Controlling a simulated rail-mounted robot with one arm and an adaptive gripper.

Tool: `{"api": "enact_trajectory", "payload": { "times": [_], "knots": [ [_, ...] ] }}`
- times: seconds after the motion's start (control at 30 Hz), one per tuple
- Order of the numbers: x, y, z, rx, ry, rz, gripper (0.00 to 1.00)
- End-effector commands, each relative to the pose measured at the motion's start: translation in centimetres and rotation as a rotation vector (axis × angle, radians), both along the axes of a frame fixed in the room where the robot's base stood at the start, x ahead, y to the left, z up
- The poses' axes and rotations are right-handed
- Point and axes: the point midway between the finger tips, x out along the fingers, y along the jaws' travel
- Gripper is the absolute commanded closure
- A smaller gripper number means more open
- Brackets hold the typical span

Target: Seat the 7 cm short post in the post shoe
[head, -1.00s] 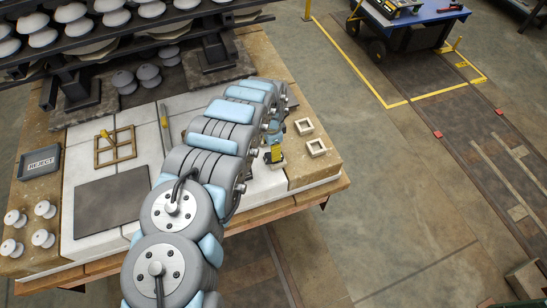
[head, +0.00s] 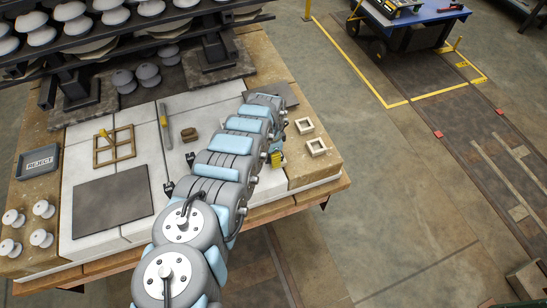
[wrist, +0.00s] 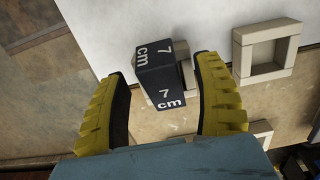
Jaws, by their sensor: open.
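The 7 cm short post (wrist: 160,78) is a black block with white "7 cm" markings in the wrist view. It is between the two yellow fingers of my gripper (wrist: 166,100), which is open with gaps on both sides. A pale square shoe shows partly behind the post; I cannot tell how deep the post sits in it. In the head view my gripper (head: 276,159) shows as a small yellow patch at the table's right side, and my arm hides the post.
Two pale square shoes (head: 304,126) (head: 316,146) lie to the right; in the wrist view one shows whole (wrist: 268,50), one partly hidden (wrist: 262,132). A brown block (head: 190,136), a wooden grid (head: 114,146) and a reject tray (head: 40,161) are to the left.

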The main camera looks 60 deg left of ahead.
Motion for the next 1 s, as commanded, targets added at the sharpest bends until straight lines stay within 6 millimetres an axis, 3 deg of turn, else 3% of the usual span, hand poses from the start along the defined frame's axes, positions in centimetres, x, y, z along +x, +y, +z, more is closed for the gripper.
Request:
{"api": "enact_trajectory", "payload": {
  "times": [0.3,0.37,0.53,0.57,1.0],
  "knots": [
    [0.04,0.14,-0.17,0.004,-0.001,0.0,0.33],
    [0.04,0.14,-0.18,0.003,-0.001,0.0,0.47],
    [0.04,0.12,-0.19,0.003,-0.001,0.0,0.96],
    [0.04,0.13,-0.19,0.003,-0.001,0.0,1.0],
    [0.02,0.07,-0.23,0.002,-0.001,0.0,1.0]
  ]
}}
